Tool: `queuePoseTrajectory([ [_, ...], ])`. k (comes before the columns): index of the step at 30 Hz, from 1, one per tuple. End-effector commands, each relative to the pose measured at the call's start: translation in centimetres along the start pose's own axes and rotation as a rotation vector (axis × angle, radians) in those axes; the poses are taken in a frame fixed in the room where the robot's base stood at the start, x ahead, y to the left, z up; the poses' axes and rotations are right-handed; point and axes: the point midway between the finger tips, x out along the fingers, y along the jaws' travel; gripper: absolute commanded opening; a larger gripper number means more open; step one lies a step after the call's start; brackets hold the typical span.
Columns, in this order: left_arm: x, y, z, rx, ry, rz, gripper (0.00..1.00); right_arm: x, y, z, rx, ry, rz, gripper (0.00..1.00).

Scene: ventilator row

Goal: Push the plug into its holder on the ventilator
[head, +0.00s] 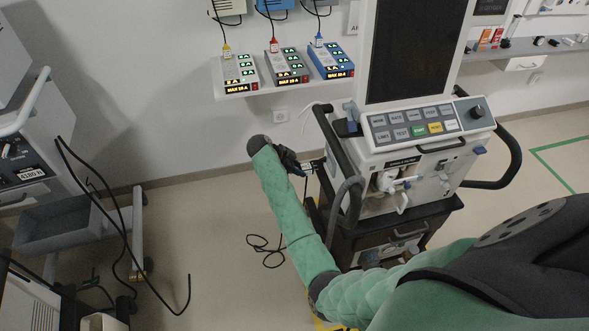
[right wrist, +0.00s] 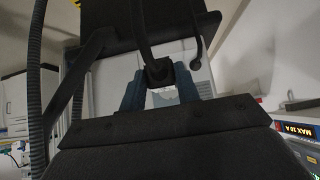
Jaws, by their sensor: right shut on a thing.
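My right gripper (head: 303,168) is at the left side of the ventilator (head: 425,165), pointing right towards its body. It is shut on a black plug (right wrist: 158,71), which shows between the two blue-grey fingers (right wrist: 160,88) in the right wrist view. A black cable (right wrist: 145,28) runs from the plug. In the head view the plug is too small and too covered by the gripper to make out well. I cannot pick out the holder, nor tell whether the plug touches it. My left gripper is in neither view.
A black side handle (head: 333,140) and a grey hose (head: 345,205) stand close to the gripper. A loose black cable (head: 265,250) lies on the floor below. A wall shelf with several pumps (head: 287,68) is behind.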

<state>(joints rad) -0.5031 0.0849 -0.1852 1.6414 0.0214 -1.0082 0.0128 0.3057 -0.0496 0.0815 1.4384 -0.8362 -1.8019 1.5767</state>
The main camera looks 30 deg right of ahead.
Motion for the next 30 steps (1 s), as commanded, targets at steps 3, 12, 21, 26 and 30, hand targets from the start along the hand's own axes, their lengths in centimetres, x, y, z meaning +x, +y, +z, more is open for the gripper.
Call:
queuePoseTrajectory([
  [3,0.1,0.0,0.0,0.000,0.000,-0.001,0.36,0.5,0.0,-0.6,0.000,0.001,0.000,0.00],
  [12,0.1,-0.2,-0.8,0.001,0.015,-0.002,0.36,1.6,0.0,-1.8,-0.001,0.001,-0.001,0.00],
  [21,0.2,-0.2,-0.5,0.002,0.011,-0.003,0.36,2.6,0.0,-2.9,-0.001,0.001,-0.002,0.00],
  [26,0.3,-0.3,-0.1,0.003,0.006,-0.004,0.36,2.6,0.0,-2.9,-0.001,0.000,-0.002,0.00],
  [30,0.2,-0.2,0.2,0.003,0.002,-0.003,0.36,2.6,0.0,-3.0,-0.001,0.001,-0.001,0.00],
])
